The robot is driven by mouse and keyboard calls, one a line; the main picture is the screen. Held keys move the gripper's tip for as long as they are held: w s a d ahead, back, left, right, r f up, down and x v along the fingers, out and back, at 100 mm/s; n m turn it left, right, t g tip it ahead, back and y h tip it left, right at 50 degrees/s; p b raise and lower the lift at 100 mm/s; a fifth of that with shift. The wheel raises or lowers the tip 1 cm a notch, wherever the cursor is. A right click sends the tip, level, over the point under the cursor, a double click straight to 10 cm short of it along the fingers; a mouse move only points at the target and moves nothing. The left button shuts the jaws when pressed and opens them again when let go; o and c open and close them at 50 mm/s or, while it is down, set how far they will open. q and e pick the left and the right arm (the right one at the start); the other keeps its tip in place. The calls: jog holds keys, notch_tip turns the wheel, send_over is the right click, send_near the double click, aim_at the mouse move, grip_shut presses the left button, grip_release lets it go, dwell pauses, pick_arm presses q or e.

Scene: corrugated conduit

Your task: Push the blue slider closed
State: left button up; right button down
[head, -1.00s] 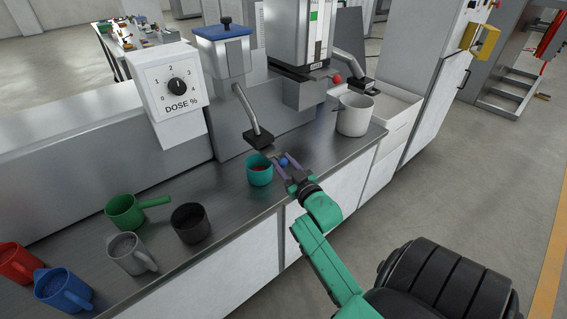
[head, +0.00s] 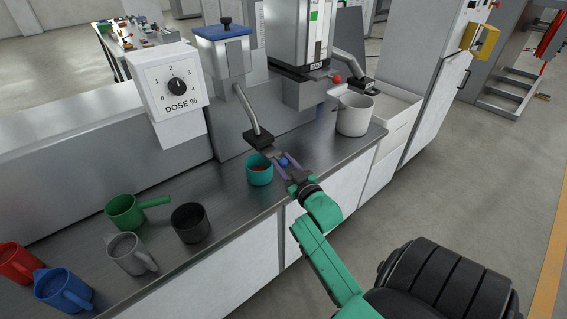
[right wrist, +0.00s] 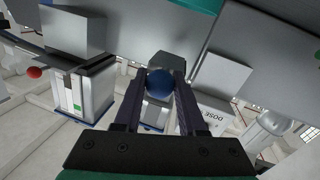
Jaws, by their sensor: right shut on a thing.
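The blue slider shows as a round blue knob (head: 283,161) under the left dispenser, just right of the teal cup. In the right wrist view the blue knob (right wrist: 158,85) sits between the two dark fingers near their tips. My right gripper (head: 277,159) is shut on this knob, low over the counter. The slider's plate is mostly hidden by the fingers and the dispenser outlet, so I cannot tell how far it is open. My left gripper is not in view.
Black (head: 190,223), green (head: 122,212), grey (head: 128,254), blue (head: 62,290) and red (head: 16,263) vessels stand at left. A grey pot (head: 354,116) and a red knob (head: 336,79) are at right.

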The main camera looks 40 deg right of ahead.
aim_at(273, 153)
jog(key=x, duration=0.2)
jog(key=a+b+x, duration=0.1)
jog(key=x, duration=0.1)
jog(key=shift+w+d, duration=0.15)
jog(key=shift+w, duration=0.3)
jog(key=shift+r, duration=0.1)
jog(key=shift+c, duration=2.4)
grip_release()
jog(key=shift+w, duration=0.1)
jog(key=b+v, duration=0.1)
jog(key=v, duration=1.3)
jog(key=shift+s, duration=0.25)
